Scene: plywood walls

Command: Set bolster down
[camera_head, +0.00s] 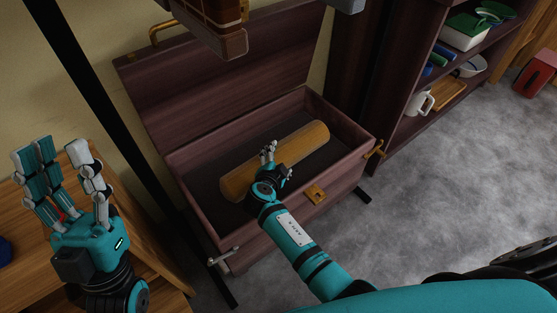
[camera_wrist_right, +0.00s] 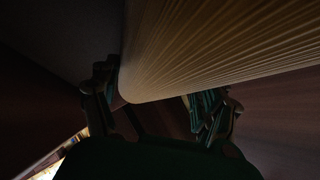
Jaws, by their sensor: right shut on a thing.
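The bolster (camera_head: 303,146), a long tan-yellow cylinder, lies slanted inside an open dark wooden chest (camera_head: 345,151). My right gripper (camera_head: 270,160) reaches over the chest's front wall and is shut on the bolster near its middle. In the right wrist view the bolster (camera_wrist_right: 235,45) fills the upper right, with fingers on both sides of its lower edge. I cannot tell whether the bolster touches the chest's floor. My left gripper (camera_head: 68,170) is at the far left with its fingers spread, open and empty, away from the chest.
The chest's raised lid (camera_head: 190,75) leans back near the wall. A brown case-like object (camera_head: 225,40) hangs into view above. A shelf unit (camera_head: 410,125) with a white mug (camera_head: 420,103) stands at the right. A wooden surface (camera_head: 150,262) is at the left.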

